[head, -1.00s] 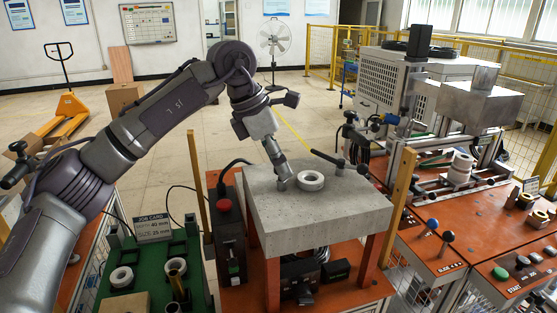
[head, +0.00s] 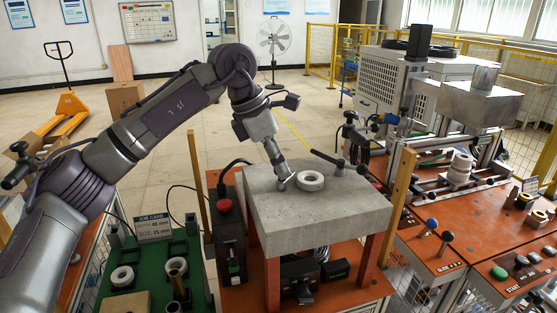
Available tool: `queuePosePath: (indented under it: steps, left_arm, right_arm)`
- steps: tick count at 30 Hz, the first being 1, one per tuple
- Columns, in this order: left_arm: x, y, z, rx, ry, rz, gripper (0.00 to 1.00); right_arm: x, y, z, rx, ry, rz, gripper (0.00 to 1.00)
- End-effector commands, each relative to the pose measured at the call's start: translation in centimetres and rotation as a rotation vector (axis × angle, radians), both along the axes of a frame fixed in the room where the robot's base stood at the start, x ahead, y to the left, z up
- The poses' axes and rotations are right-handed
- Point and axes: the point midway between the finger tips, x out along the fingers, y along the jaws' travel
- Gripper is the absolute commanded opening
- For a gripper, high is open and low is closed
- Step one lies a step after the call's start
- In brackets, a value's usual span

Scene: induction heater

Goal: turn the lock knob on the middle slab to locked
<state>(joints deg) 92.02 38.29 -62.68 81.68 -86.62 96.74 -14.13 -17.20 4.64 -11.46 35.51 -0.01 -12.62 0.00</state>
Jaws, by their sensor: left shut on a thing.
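The middle slab (head: 345,214) is a thick grey concrete-like block on red legs, in the middle of the head view. A white ring (head: 310,180) is on its top. My left gripper (head: 283,183) points down at the slab top, just left of the ring. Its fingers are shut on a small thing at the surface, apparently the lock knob. The fingers hide most of it, so its setting cannot be read. My right gripper is not in view.
A black lever (head: 340,160) stands at the slab's back edge. A red button (head: 224,206) is on the dark box at left. A green fixture board (head: 150,257) with a job card (head: 155,227) stands further left. An orange bench (head: 440,205) with controls is at right.

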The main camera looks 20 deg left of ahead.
Motion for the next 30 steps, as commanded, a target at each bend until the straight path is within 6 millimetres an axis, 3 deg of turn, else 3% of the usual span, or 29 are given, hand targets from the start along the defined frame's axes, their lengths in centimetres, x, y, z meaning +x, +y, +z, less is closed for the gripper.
queuePosePath:
  steps: [18, 30]
  left_arm:
    - [0.4, 0.1, 0.4, -0.002, 0.002, -0.463, 0.00]
    - [0.5, 0.1, 0.2, -0.001, -0.001, -0.693, 0.00]
  right_arm:
    - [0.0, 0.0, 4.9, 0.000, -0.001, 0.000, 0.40]
    - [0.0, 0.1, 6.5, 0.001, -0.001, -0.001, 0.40]
